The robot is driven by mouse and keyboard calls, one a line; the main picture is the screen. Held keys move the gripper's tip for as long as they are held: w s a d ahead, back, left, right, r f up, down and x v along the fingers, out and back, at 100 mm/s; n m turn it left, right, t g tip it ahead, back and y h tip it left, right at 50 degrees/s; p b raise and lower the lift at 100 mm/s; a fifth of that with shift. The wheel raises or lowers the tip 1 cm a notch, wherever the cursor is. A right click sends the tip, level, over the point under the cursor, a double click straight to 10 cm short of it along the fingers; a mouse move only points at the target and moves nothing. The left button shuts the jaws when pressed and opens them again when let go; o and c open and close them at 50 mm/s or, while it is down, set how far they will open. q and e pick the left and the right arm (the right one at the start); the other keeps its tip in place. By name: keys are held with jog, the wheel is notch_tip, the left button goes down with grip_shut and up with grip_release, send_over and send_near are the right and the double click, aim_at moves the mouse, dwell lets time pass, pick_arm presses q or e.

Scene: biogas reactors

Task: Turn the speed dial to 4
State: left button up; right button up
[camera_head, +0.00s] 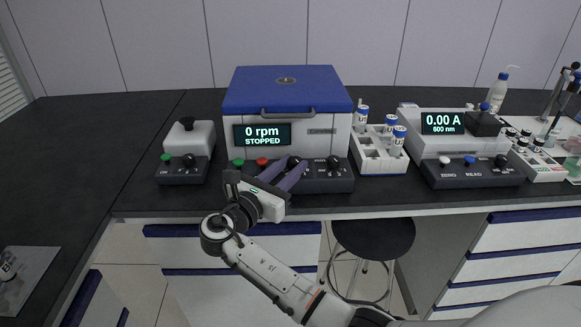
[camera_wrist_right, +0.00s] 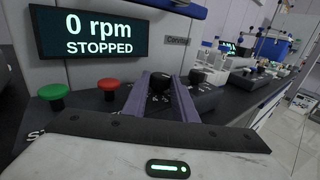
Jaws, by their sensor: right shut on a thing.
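A centrifuge with a blue lid (camera_head: 287,90) stands on the bench, and its display (camera_head: 262,134) reads 0 rpm, STOPPED. Its sloping dark front panel carries a green button (camera_wrist_right: 53,92), a red button (camera_wrist_right: 108,86) and two black dials. My right gripper (camera_head: 285,171) reaches in from the front, its two purple fingers shut on the left black dial (camera_head: 294,162). In the wrist view the fingers (camera_wrist_right: 165,88) stand either side of that dial and largely hide it, so its setting cannot be read. The right black dial (camera_head: 333,161) is free. My left gripper is not in view.
A small white device (camera_head: 188,136) with its own green button and black dial stands left. A white tube rack (camera_head: 369,158) stands close right of the centrifuge, then a photometer (camera_head: 450,150) reading 0.00 A. A dark stool (camera_head: 374,238) is below.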

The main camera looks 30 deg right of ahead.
jog(key=o, duration=1)
jog(key=shift+o, duration=0.2)
jog(key=v, duration=1)
jog(key=shift+a, duration=0.1)
